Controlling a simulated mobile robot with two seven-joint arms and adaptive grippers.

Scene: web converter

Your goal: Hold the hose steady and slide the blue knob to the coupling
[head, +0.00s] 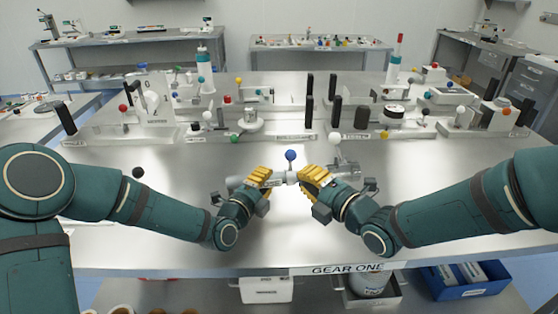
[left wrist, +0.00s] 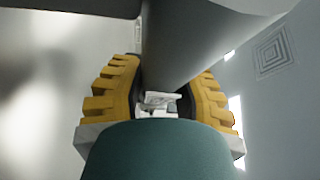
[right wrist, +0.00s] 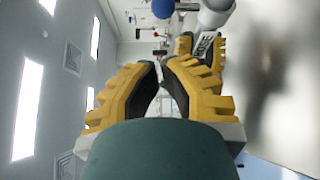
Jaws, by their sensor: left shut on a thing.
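The blue knob (head: 290,155) stands on a short stem from a pale sleeve (head: 291,177) on the grey hose, between my two grippers. It also shows at the top of the right wrist view (right wrist: 163,8). My left gripper (head: 268,177) is shut around the grey hose (left wrist: 185,45), left of the knob. My right gripper (head: 306,176) is just right of the knob; in the right wrist view its fingertips nearly meet, with nothing visible between them. A grey cylinder, perhaps the coupling (head: 347,171), is partly hidden behind my right gripper. A white ball (head: 334,139) stands above it.
Mounted parts, black posts (head: 335,111) and coloured knobs line the back of the metal table (head: 180,180). A black ball (head: 138,172) is near my left arm. A blue bin (head: 465,283) is below the front edge at right. The tabletop left of the hose is mostly clear.

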